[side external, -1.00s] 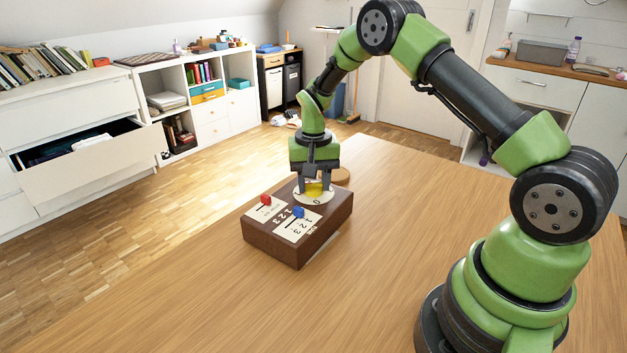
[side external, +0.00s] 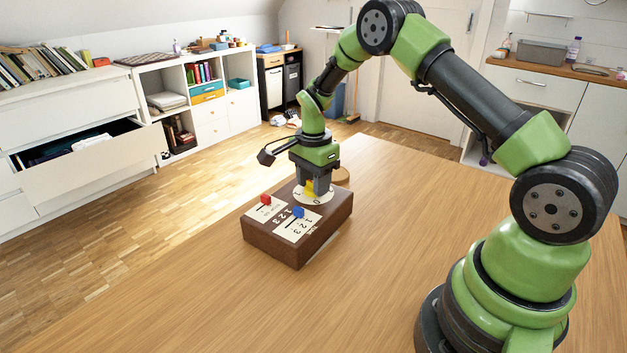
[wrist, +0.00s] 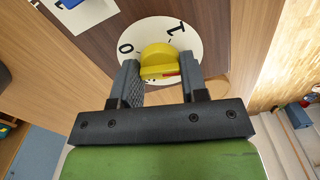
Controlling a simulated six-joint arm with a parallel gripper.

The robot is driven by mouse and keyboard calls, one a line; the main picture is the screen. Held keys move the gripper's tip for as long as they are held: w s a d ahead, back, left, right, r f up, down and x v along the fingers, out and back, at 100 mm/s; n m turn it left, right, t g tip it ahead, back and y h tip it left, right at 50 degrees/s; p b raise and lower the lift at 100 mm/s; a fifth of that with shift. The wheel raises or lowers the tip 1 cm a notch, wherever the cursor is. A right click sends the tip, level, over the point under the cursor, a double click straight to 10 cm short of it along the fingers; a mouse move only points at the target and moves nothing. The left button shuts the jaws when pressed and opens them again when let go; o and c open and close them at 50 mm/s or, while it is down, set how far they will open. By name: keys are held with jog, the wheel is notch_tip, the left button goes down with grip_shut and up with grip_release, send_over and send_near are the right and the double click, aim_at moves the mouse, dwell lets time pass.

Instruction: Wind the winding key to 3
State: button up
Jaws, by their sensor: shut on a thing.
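The yellow winding key (wrist: 158,56) stands on a round white dial (wrist: 203,48) on top of a brown box (side external: 284,240). In the wrist view the digits 0 and 1 show on the dial; 2 and 3 cannot be made out. A small red mark shows at the key's lower edge. My gripper (wrist: 160,74) is shut on the key, with one finger on each side of it. In the side view the key (side external: 310,186) is partly hidden behind the fingers of my gripper (side external: 316,190).
The box also bears a red slider knob (side external: 265,199) and a blue slider knob (side external: 298,212) on white number plates. A round wooden piece (side external: 341,175) lies behind the box. The wooden table (side external: 400,250) is otherwise clear around it.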

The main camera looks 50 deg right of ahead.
jog(key=m, duration=0.4)
jog(key=shift+m, duration=0.3)
jog(key=m, duration=1.5)
dwell(0.4)
jog(key=o, duration=0.9)
notch_tip(320, 180, up, 10)
